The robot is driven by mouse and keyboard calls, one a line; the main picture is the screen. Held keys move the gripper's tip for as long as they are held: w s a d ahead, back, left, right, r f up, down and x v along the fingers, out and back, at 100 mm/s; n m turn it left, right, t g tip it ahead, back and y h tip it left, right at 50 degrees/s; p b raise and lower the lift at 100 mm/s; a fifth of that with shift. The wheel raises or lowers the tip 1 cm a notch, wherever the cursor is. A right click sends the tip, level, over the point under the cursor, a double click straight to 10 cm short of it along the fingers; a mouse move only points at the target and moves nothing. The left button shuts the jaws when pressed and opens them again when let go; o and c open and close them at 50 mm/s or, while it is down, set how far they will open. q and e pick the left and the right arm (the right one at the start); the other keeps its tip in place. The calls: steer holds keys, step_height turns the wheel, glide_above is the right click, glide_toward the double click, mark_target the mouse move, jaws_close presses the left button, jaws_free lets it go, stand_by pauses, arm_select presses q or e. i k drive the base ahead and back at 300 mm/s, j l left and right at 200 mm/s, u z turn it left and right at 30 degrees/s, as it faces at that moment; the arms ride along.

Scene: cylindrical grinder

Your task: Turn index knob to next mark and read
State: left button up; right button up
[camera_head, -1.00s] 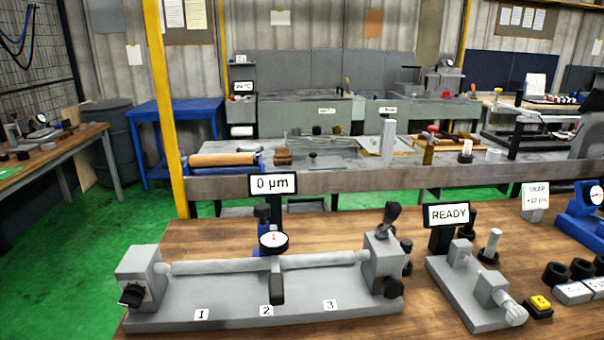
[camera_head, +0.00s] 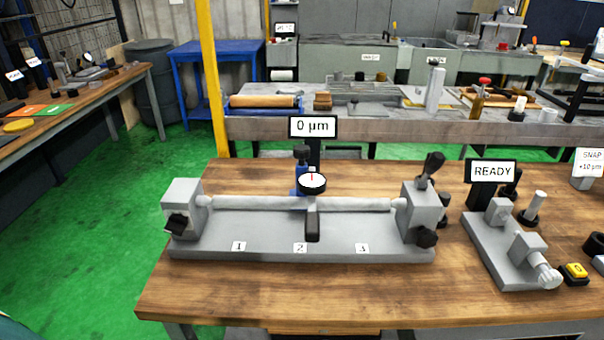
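The grey bench fixture (camera_head: 300,250) sits on the wooden table and holds a light grey shaft (camera_head: 250,203) between its two end blocks. A black knob (camera_head: 177,223) is on the left block; another black knob (camera_head: 426,237) is low on the right block, with a black lever (camera_head: 432,165) above. Which one is the index knob, I cannot tell. A dial gauge (camera_head: 312,183) stands over the shaft near mark 2 (camera_head: 300,248), between mark 1 (camera_head: 239,246) and mark 3 (camera_head: 362,249). The display (camera_head: 312,127) reads 0 µm. Neither gripper is in view.
A second grey fixture (camera_head: 500,250) with a READY display (camera_head: 492,171) stands to the right, near a yellow button (camera_head: 574,273). The wooden table (camera_head: 290,295) is clear in front of the shaft fixture. A yellow post (camera_head: 213,90) rises behind its left end.

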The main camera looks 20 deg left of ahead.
mark_target(176, 224)
steer(key=u, duration=1.4)
